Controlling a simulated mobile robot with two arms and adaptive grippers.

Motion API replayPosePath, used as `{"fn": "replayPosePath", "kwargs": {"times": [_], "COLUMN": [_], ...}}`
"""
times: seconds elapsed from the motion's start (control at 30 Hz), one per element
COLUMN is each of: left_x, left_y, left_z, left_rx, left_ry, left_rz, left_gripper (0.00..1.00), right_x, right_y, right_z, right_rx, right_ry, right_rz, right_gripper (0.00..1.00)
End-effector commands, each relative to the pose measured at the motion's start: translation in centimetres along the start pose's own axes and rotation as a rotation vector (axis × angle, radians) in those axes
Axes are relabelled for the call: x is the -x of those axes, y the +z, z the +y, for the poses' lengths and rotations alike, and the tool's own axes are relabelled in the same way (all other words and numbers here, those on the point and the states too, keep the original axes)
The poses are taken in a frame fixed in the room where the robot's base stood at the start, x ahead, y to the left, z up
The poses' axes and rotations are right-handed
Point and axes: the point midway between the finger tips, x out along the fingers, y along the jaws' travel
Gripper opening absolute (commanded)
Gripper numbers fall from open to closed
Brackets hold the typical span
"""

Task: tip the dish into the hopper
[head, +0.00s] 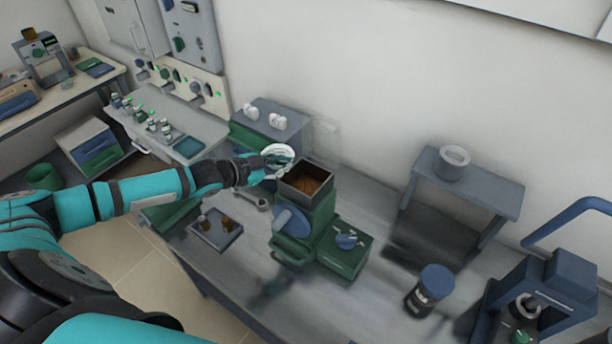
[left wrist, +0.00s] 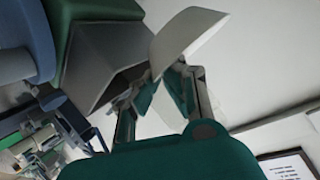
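The white dish (head: 278,150) is in my left gripper (head: 272,166), beside the back left of the hopper. In the left wrist view the dish (left wrist: 187,42) stands steeply tilted, its rim between the fingertips (left wrist: 160,88). The hopper (head: 292,190) is a grey square funnel on a green machine, with brown material inside. Its grey wall (left wrist: 118,70) also shows close to the dish in the left wrist view. The inside of the dish is hard to make out. My right gripper is in neither view.
A small tray (head: 213,241) with brown jars lies left of the green machine (head: 305,222). A grey box (head: 270,122) with white pieces stands behind. A blue-lidded jar (head: 430,290) and a grey stand (head: 470,180) are to the right.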

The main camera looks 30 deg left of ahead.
Motion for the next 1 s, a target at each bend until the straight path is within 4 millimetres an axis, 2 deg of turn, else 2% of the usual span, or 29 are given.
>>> {"fn": "replayPosePath", "kwargs": {"times": [0.23,0.8,1.0], "left_x": [0.1,1.8,2.0], "left_y": [-0.2,-3.8,-4.1], "left_z": [-0.1,-2.0,-2.1], "left_rx": [-0.001,-0.003,-0.002], "left_ry": [0.000,0.000,0.000], "left_rz": [0.001,0.001,0.000], "left_gripper": [0.00,0.00,0.00], "right_x": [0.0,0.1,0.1], "right_y": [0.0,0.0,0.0], "right_z": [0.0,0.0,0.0], "right_rx": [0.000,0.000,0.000], "right_ry": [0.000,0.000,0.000], "right_rz": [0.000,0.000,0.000], "right_gripper": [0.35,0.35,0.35]}}
